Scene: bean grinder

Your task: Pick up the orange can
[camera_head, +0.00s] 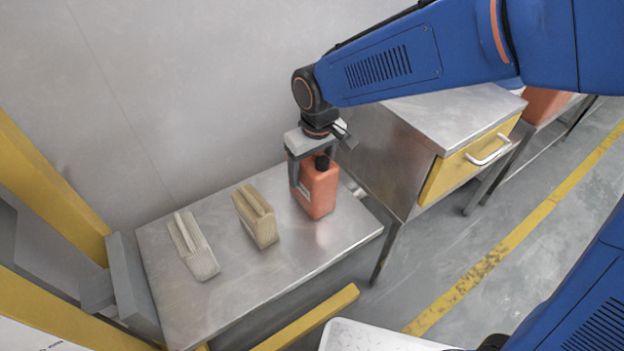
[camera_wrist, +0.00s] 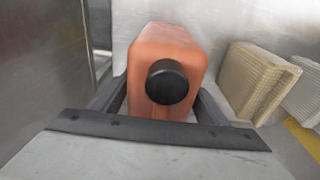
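The orange can (camera_head: 318,190), with a black cap, stands upright near the right end of a metal table. My gripper (camera_head: 312,172) is above it, pointing down, with its fingers around the can's upper part. In the wrist view the can (camera_wrist: 165,55) is between the two fingers of my gripper (camera_wrist: 160,100), with its round black cap facing the camera. The fingers lie close along both sides of the can. I cannot tell whether they press on it. The fingertips are partly hidden by the can.
Two beige ribbed blocks, one in the middle (camera_head: 256,214) and one at left (camera_head: 192,246), stand on the metal table (camera_head: 240,290). A metal cabinet with a yellow drawer (camera_head: 460,165) is close on the right. A grey wall is behind; yellow beams (camera_head: 50,180) stand at left.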

